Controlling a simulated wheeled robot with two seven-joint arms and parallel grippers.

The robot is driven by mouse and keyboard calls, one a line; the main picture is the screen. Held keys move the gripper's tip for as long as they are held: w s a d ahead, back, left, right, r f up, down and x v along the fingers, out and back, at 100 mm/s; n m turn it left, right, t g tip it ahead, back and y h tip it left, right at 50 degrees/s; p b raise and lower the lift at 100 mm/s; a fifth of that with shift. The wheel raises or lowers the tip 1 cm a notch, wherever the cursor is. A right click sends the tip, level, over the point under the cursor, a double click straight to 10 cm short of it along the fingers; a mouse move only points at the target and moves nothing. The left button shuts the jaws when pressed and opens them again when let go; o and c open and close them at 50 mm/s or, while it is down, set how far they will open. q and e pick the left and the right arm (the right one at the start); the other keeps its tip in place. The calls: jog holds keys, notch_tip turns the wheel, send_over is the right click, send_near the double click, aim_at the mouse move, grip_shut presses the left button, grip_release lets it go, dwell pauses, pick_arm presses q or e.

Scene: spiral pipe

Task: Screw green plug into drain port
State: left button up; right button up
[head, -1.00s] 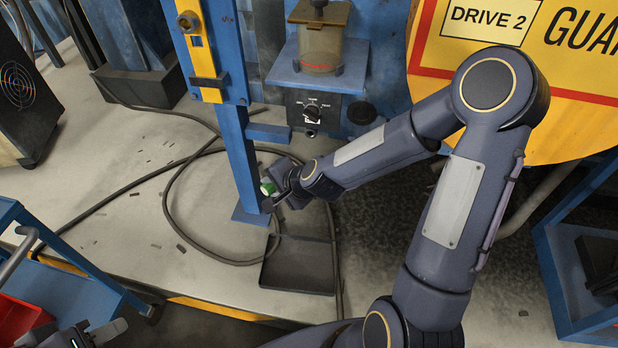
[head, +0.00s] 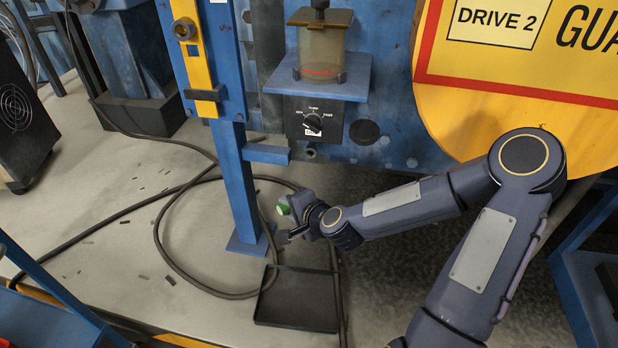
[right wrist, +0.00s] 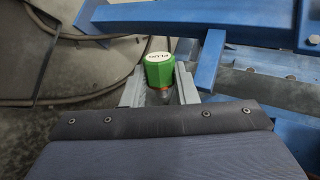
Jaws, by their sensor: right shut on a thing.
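The green plug (head: 283,209) is held in my right gripper (head: 288,222), in front of the blue machine and to the right of its post. In the right wrist view the plug (right wrist: 158,70) sits between the two light grey fingers (right wrist: 159,92), its white lettered top facing the camera. An orange-red ring and a darker threaded-looking end show below the green head. A small grey round fitting (head: 309,152) under the control box may be the drain port; it is small, and the plug is apart from it. My left gripper is out of view.
A black shallow tray (head: 297,300) lies on the floor below the gripper. A dark hose (head: 163,240) loops around the blue post (head: 238,185). The control box (head: 313,120) with a knob is above. A yellow guard (head: 490,105) stands at right.

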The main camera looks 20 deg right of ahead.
aim_at(316, 155)
jog(key=w+d+r+n+g+y, duration=0.3)
jog(key=d+r+n+g+y, duration=0.1)
jog(key=n, duration=0.4)
jog(key=d+r+y, duration=0.1)
jog(key=d+y, duration=0.1)
jog(key=shift+d+g+y, duration=0.3)
jog(key=shift+y, duration=0.1)
jog(key=shift+r, duration=0.15)
jog(key=shift+w+d, duration=0.1)
jog(key=shift+w+d+p, duration=0.5)
jog(key=shift+w+d, duration=0.35)
jog(key=shift+w, duration=0.3)
jog(key=shift+w+d+p, duration=0.45)
jog(key=shift+w+d, duration=0.35)
jog(key=shift+w, duration=0.3)
jog(key=shift+w+d, duration=0.35)
jog(key=shift+w, duration=0.15)
jog(key=shift+w+d+p, duration=0.35)
jog(key=shift+w+d, duration=0.05)
jog(key=shift+w, duration=0.1)
